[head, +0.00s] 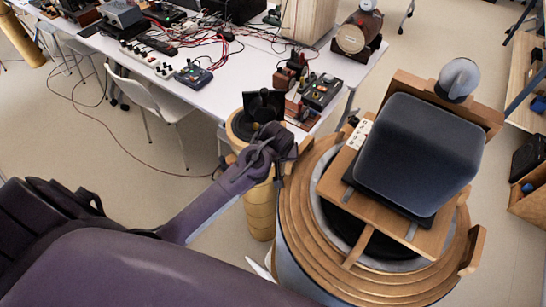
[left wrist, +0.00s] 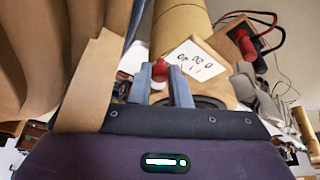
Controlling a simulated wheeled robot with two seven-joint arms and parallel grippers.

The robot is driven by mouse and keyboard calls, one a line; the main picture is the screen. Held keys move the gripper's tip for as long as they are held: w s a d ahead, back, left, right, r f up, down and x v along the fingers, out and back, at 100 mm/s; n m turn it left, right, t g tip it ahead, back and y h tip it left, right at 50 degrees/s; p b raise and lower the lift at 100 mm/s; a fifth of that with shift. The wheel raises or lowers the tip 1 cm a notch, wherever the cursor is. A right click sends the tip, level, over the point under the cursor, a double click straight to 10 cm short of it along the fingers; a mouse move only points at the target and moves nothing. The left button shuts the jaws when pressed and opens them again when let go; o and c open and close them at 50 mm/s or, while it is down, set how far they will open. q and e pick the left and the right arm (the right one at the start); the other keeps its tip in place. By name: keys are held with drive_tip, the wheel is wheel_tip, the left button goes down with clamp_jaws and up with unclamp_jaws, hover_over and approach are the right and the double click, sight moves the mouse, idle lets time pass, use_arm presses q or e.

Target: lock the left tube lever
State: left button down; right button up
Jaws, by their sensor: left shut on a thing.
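The large round tube (head: 300,215) with stepped wooden rings stands at right in the head view. A wooden lever-like handle (head: 472,250) sticks out on its right side. My left gripper (head: 287,148) is at the tube's upper left edge, where its jaws hide the left lever's place. In the left wrist view, the two grey fingers (left wrist: 161,88) are close together, with a small red piece (left wrist: 160,69) between them. I cannot tell whether this piece belongs to the left tube lever. My right gripper is not in view.
A dark box (head: 420,150) on a wooden board covers much of the tube's top. A yellowish post (head: 259,210) with a black top stands close to my left gripper. The white table (head: 255,65) behind carries electronics and cables. Open floor lies at left.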

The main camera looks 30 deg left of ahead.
use_arm(q)
drive_tip(key=shift+w+d+n+g+y, duration=0.45)
drive_tip(key=shift+w+n+g, duration=0.1)
drive_tip(key=shift+n, duration=1.3)
drive_tip(key=shift+w+d+n+g+y, duration=0.4)
drive_tip(key=shift+w+n+g, duration=0.2)
drive_tip(key=shift+n, duration=1.2)
drive_tip(key=shift+w+d+n+g+y, duration=0.35)
drive_tip(key=shift+w+n+g+y, duration=0.15)
drive_tip(key=shift+n, duration=1.35)
drive_tip(key=shift+w, duration=0.1)
drive_tip(key=c, duration=1.4)
unclamp_jaws()
drive_tip(key=shift+o, duration=0.2)
